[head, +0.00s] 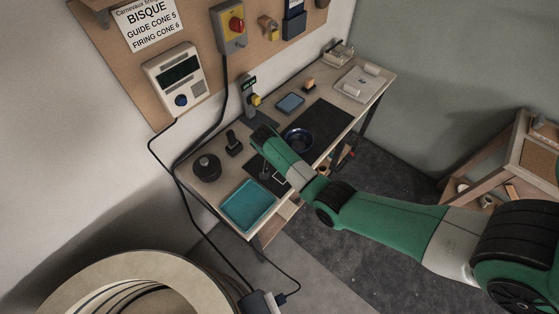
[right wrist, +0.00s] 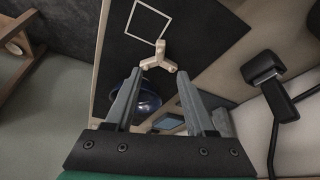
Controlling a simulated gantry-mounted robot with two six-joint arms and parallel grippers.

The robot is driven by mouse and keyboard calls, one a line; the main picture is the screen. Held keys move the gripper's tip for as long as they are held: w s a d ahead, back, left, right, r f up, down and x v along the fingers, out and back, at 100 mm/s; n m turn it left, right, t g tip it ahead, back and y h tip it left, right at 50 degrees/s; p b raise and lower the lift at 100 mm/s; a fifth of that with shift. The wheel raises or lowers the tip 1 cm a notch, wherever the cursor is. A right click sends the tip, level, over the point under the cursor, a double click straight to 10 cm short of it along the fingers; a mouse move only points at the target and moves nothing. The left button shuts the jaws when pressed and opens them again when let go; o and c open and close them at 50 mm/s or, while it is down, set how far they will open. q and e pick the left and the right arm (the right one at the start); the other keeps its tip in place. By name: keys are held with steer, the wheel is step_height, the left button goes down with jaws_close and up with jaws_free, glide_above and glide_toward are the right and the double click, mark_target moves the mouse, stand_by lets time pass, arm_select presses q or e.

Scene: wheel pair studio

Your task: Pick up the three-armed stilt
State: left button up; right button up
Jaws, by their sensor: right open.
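The three-armed stilt (right wrist: 158,60) is a small pale, three-lobed piece in the right wrist view. It lies on a dark mat (right wrist: 200,40), beside a white square outline (right wrist: 148,20). My right gripper (right wrist: 160,76) is open and empty, with its two fingers apart. In that picture the stilt sits just beyond the fingertips, roughly centred between them; I cannot tell the exact height gap. In the head view my right arm reaches over the bench and I cannot make out the stilt there. My left gripper is not in view.
A dark blue bowl (head: 299,139) stands near the arm and shows behind the fingers in the wrist view (right wrist: 148,100). A teal tray (head: 249,205) is at the bench's near end, and a round black object (head: 207,168) stands by the wall. A power cable hangs along the wall.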

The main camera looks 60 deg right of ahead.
steer(key=shift+x, duration=1.5)
steer(key=x, duration=0.2)
steer(key=b+x, duration=0.1)
steer(key=shift+a+f, duration=0.15)
steer(key=shift+f, duration=0.35)
steer(key=shift+d+f, duration=0.25)
steer(key=shift+f, duration=0.1)
jaws_close()
